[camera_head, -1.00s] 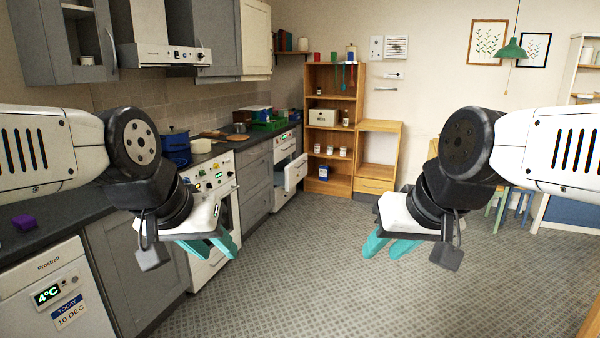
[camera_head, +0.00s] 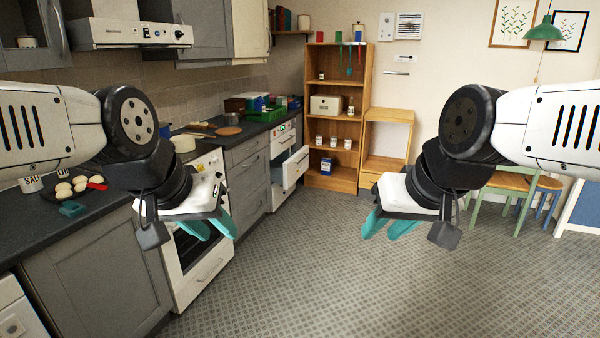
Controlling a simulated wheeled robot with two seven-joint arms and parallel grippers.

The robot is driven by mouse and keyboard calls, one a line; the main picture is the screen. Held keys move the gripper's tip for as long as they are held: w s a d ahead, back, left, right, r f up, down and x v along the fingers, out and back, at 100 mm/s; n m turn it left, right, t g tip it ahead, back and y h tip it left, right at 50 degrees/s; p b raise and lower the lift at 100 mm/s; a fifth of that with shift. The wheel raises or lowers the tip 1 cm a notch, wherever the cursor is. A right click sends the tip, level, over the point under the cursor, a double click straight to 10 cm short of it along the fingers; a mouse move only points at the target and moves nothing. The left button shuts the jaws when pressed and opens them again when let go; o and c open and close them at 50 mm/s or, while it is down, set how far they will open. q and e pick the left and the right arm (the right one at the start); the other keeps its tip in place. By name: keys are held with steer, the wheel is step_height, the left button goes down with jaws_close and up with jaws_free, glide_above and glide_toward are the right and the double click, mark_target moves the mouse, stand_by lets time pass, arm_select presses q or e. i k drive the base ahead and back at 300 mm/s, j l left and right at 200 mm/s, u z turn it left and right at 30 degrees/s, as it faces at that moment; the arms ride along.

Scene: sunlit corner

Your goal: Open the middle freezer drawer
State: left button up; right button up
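A white appliance (camera_head: 284,142) with a small green display stands at the far end of the left counter. One of its drawers (camera_head: 295,168) is pulled out into the room. I cannot tell for sure from here whether this is the freezer or which drawer is out. My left gripper (camera_head: 209,227) is in front of the oven side of the counter, empty, its teal fingers apart. My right gripper (camera_head: 389,225) is over the open floor, empty, its teal fingers apart. Both are well short of the appliance and touch nothing.
The counter (camera_head: 100,205) with a white oven (camera_head: 205,270) and grey cabinets runs along the left. A wooden shelf (camera_head: 335,180) and low wooden stand (camera_head: 388,165) are at the back wall. A green chair (camera_head: 505,190) is at the right. The patterned floor (camera_head: 320,280) is clear.

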mark_target(299, 160)
steer(key=i, duration=2.35)
steer(key=i+z, duration=0.1)
steer(key=i, duration=1.1)
steer(key=i+j, duration=0.2)
steer(key=i, duration=0.95)
steer(key=i+j, duration=0.1)
steer(key=i, duration=1.1)
